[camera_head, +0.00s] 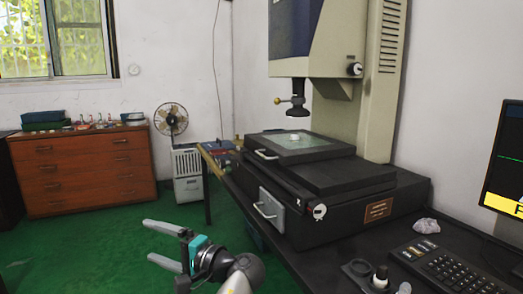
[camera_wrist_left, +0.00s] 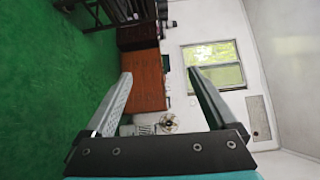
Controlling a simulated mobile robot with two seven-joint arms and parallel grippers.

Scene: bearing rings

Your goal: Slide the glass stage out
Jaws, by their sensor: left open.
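The glass stage (camera_head: 312,147) is a flat dark frame with a pale glass pane, lying on top of the black base of the measuring machine. A small white ring-like piece (camera_head: 293,137) sits on the glass. A light bar handle (camera_head: 266,155) is on the stage's left front edge. My left gripper (camera_head: 148,240) is open and empty, low over the green floor, to the left of the machine and well apart from the handle. Its two fingers also show spread in the left wrist view (camera_wrist_left: 158,73), with nothing between them. My right gripper is in neither view.
A lens head (camera_head: 297,100) hangs above the stage. A second handle (camera_head: 265,208) is on the machine's lower front. The black bench (camera_head: 335,268) carries a keyboard (camera_head: 450,268) and small items; a monitor (camera_head: 505,155) stands right. Green floor (camera_head: 80,240) is clear at left.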

